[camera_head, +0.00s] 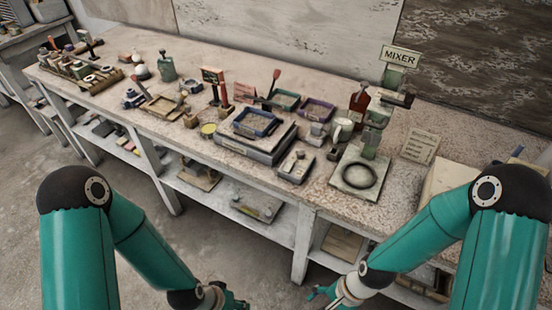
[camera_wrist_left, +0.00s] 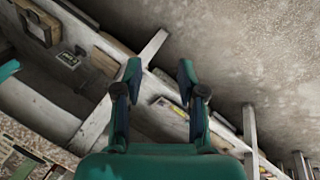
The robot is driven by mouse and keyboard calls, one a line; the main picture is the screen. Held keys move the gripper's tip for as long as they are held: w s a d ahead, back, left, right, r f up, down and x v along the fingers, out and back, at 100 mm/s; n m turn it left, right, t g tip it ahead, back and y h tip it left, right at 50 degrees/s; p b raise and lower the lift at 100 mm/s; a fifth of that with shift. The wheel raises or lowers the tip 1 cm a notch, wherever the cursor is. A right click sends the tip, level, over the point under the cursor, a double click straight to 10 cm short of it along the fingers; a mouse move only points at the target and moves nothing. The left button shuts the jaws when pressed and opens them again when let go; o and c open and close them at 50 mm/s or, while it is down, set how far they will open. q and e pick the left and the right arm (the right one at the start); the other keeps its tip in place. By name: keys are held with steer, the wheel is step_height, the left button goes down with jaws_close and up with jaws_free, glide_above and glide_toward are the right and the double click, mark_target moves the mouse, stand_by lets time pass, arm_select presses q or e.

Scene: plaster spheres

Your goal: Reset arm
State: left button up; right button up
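My left arm comes in from the left with its teal links bent down, and its gripper (camera_head: 236,302) is at the bottom edge, partly cut off. In the left wrist view the two fingers of this gripper (camera_wrist_left: 160,75) stand apart with nothing between them. My right arm comes in from the right, and its gripper (camera_head: 318,294) hangs low in front of the bench, partly cut off by the bottom edge. Its finger gap is too small to judge. Both grippers are in front of the long workbench (camera_head: 250,190), below its top.
The bench top holds a mixer (camera_head: 378,130) with a round ring plate (camera_head: 356,176), trays (camera_head: 252,124), a scale-like box (camera_head: 296,165) and a rack of small items (camera_head: 85,70). A lower shelf (camera_head: 230,198) carries more items. Floor (camera_head: 120,225) lies open in front.

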steer(key=shift+s+a+g+p, duration=0.65)
steer(key=shift+s+g, duration=0.35)
steer(key=shift+s, duration=3.2)
arm_select(q)
steer(key=shift+s+a+f+n+g, duration=0.35)
steer(key=shift+s+a+n, duration=0.25)
steer(key=shift+s+n, duration=0.1)
arm_select(e)
steer(key=w+d+f+n+t, duration=0.2)
steer(key=w+f+n+t, duration=0.1)
steer(key=w+n, duration=0.4)
steer(key=shift+w+f+n+t, duration=0.3)
steer(key=shift+w+n+t, duration=0.1)
steer(key=shift+n+t, duration=0.15)
